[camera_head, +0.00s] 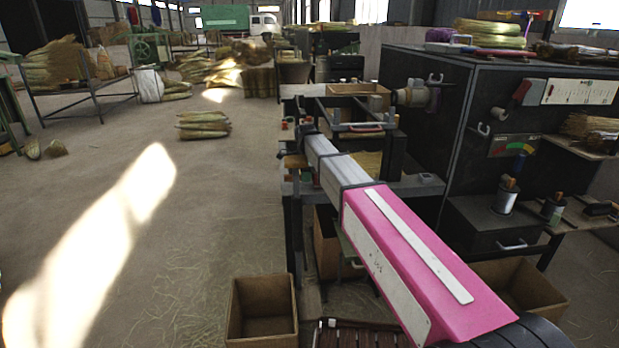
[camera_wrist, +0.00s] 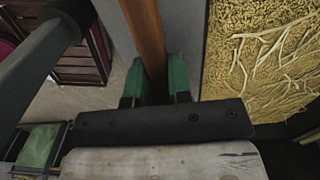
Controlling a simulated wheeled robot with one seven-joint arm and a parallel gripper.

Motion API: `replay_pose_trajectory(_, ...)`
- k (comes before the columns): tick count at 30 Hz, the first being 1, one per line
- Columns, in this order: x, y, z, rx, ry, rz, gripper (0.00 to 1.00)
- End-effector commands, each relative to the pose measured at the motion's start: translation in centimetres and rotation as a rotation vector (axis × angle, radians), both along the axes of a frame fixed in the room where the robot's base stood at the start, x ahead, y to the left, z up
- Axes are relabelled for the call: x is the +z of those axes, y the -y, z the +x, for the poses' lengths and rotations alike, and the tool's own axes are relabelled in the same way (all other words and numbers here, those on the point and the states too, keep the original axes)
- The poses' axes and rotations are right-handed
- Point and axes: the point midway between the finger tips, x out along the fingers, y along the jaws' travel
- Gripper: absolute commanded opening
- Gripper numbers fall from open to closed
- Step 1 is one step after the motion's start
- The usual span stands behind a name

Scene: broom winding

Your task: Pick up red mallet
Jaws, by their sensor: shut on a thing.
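In the wrist view, my gripper (camera_wrist: 158,82) has its two green fingers on either side of a brown wooden handle (camera_wrist: 145,35) and is shut on it. The handle runs up out of the top of that picture. No red mallet head shows in either view, so I cannot tell from the pictures alone that the handle is the mallet's. In the head view, my pink and grey arm reaches over the workbench (camera_head: 415,187), and its end hides much of what lies there.
A wooden tray (camera_head: 358,89) sits at the back of the bench. A straw-filled tray (camera_wrist: 265,60) lies right of my gripper. A large dark cabinet (camera_head: 420,75) stands on the right. An open box (camera_head: 262,335) is on the floor in front. The floor to the left is mostly clear.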

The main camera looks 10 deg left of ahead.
Motion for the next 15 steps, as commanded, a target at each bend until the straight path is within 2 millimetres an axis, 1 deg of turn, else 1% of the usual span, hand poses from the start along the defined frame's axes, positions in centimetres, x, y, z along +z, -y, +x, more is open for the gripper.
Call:
replay_pose_trajectory(5,1.3,0.0,0.0,0.0,0.001,0.0,0.0)
replay_pose_trajectory(8,2.6,0.0,0.0,0.0,0.002,0.001,0.0)
replay_pose_trajectory(11,4.5,0.0,0.0,0.0,0.002,0.001,0.0)
replay_pose_trajectory(15,7.4,0.0,0.1,0.0,0.002,0.001,0.0)
